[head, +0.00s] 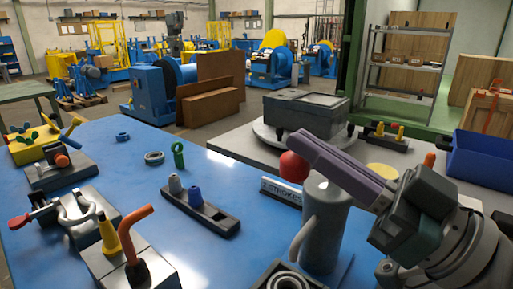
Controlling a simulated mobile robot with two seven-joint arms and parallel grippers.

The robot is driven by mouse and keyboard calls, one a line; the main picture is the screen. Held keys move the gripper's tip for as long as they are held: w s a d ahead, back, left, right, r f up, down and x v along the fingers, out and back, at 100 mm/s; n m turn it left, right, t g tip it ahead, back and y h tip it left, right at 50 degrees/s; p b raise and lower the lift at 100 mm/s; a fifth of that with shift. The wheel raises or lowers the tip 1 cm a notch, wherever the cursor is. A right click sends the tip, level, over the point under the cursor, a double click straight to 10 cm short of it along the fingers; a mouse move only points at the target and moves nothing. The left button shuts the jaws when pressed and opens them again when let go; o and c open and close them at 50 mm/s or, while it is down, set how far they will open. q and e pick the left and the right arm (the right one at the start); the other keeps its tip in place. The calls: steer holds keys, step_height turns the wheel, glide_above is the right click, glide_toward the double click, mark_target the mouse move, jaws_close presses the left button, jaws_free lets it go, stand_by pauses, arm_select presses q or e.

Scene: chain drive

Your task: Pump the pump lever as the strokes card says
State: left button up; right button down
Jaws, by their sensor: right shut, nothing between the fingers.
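The pump (322,230) is a grey upright cylinder with a curved spout, on the right part of the blue table. A red ball knob (293,167) shows at its upper left; it looks like the end of the pump lever, whose bar is hidden. The strokes card (281,192) is a small white plate left of the pump; it reads "STROKES", and its numeral is too small to read surely. My right gripper (306,147) reaches in from the right, shut and empty, its purple fingers just above the knob; contact cannot be told. My left gripper is out of view.
A dark block with grey and blue pegs (201,206) lies left of the pump. An orange bent lever (138,232), a yellow cone (108,234) and clamps stand at the left. A turntable with a grey box (305,112) and a blue bin (488,160) are behind.

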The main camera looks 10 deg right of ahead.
step_height(320, 180, down, 8)
steer(key=s+a+n+g+y+b, duration=0.1)
steer(key=a+n+g+y+b, duration=0.1)
steer(key=n+b, duration=0.4)
steer(key=shift+s+n+b, duration=0.3)
steer(key=shift+n+b, duration=0.05)
steer(key=shift+n, duration=0.05)
steer(key=shift+f, duration=0.15)
